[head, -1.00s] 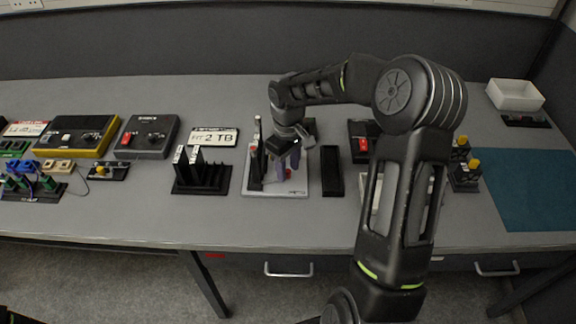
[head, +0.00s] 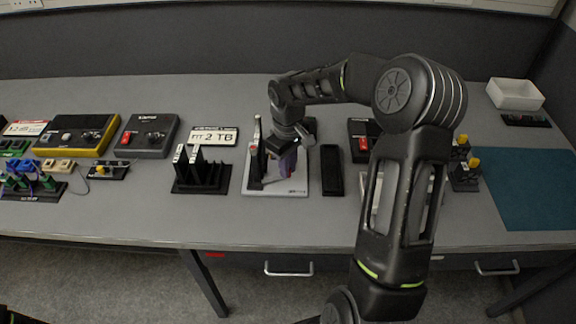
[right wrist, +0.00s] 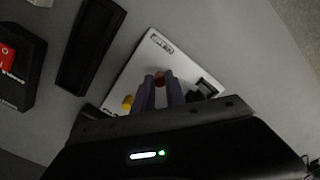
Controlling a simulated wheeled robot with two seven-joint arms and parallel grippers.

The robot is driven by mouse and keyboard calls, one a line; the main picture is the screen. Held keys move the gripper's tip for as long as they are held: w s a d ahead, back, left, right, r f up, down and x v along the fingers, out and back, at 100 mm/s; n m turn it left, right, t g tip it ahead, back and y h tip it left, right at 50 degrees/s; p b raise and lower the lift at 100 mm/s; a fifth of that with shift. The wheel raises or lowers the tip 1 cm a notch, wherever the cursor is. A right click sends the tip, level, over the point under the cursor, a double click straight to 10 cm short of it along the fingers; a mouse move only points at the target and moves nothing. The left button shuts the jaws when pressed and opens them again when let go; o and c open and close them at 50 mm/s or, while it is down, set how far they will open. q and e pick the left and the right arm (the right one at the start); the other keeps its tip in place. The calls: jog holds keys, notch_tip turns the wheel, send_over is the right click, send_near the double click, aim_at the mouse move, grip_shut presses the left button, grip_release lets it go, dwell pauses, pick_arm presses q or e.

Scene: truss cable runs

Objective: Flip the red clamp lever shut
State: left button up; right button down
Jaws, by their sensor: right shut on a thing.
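The clamp stands on a pale base plate (head: 262,190) in the middle of the bench. In the right wrist view the plate (right wrist: 150,55) lies beneath my fingers. The red lever tip (right wrist: 159,77) shows between the ends of the fingers. My right gripper (head: 287,163) is over the plate, pointing down, with its purple-grey fingers close together; in the right wrist view the gripper (right wrist: 160,88) is shut on the red lever. The fingers and hand hide most of the lever and clamp in the head view.
A black slotted rack (head: 203,180) stands left of the plate, and a black tray (head: 332,170) lies close on its right. A black box with a red switch (head: 362,144) is further right. A yellow part (right wrist: 127,103) shows beside my fingers. Bench front is clear.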

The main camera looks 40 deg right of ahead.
jog(key=shift+s+f+m+b, duration=0.1)
jog(key=shift+f+m+b, duration=0.1)
jog(key=shift+m+b, duration=0.35)
jog(key=shift+s+a+r+m+b, duration=0.1)
jog(key=shift+s+a+m+b, duration=0.15)
jog(key=shift+m+b, duration=0.4)
jog(key=shift+r, duration=0.1)
jog(key=c, duration=1.4)
grip_release()
jog(key=shift+o, duration=0.2)
notch_tip(320, 180, up, 8)
